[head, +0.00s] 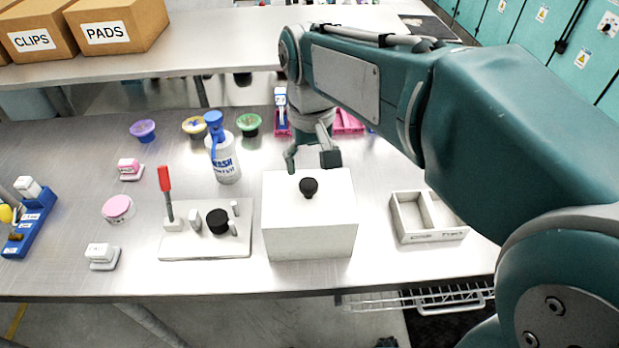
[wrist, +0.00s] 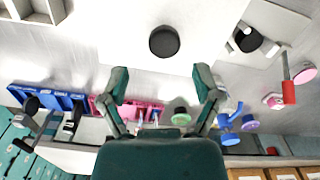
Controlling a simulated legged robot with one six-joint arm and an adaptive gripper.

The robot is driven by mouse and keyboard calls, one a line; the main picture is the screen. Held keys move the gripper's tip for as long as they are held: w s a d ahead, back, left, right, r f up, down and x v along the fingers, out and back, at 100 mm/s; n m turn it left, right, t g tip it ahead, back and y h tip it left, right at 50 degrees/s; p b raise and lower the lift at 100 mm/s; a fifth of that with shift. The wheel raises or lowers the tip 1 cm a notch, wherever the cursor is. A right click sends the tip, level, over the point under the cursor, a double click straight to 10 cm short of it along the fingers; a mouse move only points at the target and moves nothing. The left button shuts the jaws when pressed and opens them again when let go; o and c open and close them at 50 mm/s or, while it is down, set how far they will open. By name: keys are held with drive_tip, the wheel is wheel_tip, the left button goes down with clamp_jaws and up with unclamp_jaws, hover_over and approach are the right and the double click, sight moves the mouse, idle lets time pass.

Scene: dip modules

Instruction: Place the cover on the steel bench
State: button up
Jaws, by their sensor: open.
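The cover (head: 308,230) is a white box with a black knob (head: 309,187) on top. It stands upright on the steel bench (head: 70,170), in the middle of the head view; what is under it is hidden. My gripper (head: 311,160) is open and empty, above the far edge of the cover and behind the knob. In the wrist view the knob (wrist: 163,42) shows on the white cover top, beyond my spread fingertips (wrist: 162,82) and apart from them.
Left of the cover is a white fixture plate (head: 180,245) with a red-handled lever. A wash bottle (head: 225,165) stands behind it. A two-compartment tray (head: 429,217) is to the right. Small bowls and pink racks lie farther back.

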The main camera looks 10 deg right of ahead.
wheel_tip(320, 180, up, 6)
drive_tip(key=s+d+f+m+t, duration=0.2)
drive_tip(key=s+d+f+t, duration=0.3)
drive_tip(key=s+d, duration=0.6)
wheel_tip(320, 180, down, 3)
drive_tip(key=shift+s+r+m+t, duration=0.1)
drive_tip(key=shift+s+m+t, duration=0.2)
drive_tip(key=shift+s, duration=0.7)
